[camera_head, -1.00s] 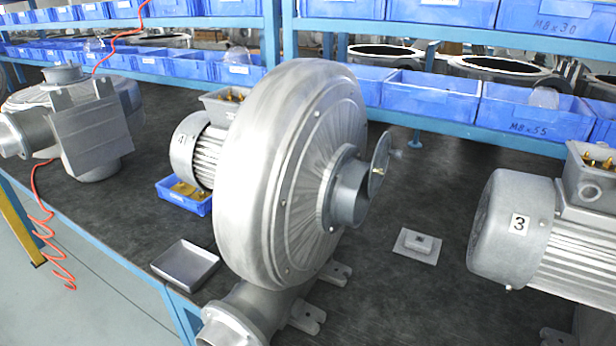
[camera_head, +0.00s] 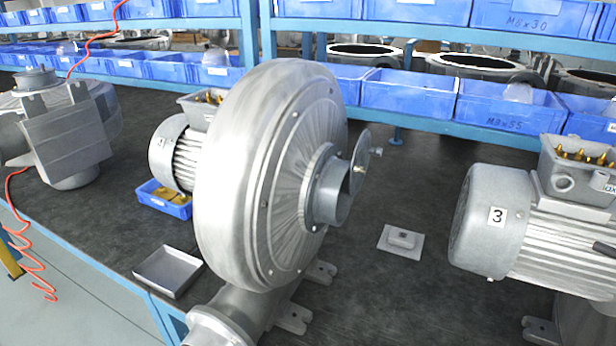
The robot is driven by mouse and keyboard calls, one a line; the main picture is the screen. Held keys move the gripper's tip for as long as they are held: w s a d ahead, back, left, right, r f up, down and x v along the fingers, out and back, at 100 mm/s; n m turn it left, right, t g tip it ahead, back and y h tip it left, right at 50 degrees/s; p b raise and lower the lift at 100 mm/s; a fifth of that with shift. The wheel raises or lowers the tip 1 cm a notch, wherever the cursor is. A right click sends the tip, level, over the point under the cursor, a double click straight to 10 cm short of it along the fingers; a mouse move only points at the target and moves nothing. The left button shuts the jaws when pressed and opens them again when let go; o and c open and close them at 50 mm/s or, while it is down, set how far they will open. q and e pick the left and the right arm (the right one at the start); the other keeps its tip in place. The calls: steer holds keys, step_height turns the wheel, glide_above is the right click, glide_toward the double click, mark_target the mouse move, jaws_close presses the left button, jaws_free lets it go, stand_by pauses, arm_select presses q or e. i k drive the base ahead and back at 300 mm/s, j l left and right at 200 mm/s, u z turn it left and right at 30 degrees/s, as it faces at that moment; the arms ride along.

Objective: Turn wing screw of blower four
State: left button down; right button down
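Blower four (camera_head: 275,190) stands in the middle of the bench, a large silver round housing with its motor (camera_head: 174,156), marked 4, behind it on the left. A grey outlet pipe (camera_head: 326,192) sticks out from its face, with a round metal flap (camera_head: 359,168) standing at the pipe's mouth. A small wing screw (camera_head: 377,152) seems to sit at the flap's right edge; it is too small to tell its angle. Neither of my grippers is in view.
A motor marked 3 (camera_head: 495,215) stands at the right; a small dark piece (camera_head: 604,247) at the frame edge is unclear. A small metal block on a plate (camera_head: 401,240) and an empty tray (camera_head: 168,271) lie near the blower. Blue bins (camera_head: 409,95) line the back.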

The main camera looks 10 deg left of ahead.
mark_target(357, 168)
steer(key=k+l+z, duration=0.1)
steer(key=l, duration=0.3)
steer(key=k+l+z, duration=0.1)
steer(key=l, duration=0.35)
steer(key=k+l, duration=0.25)
steer(key=l, duration=0.2)
steer(key=k+l+z, duration=0.15)
steer(key=l, duration=0.3)
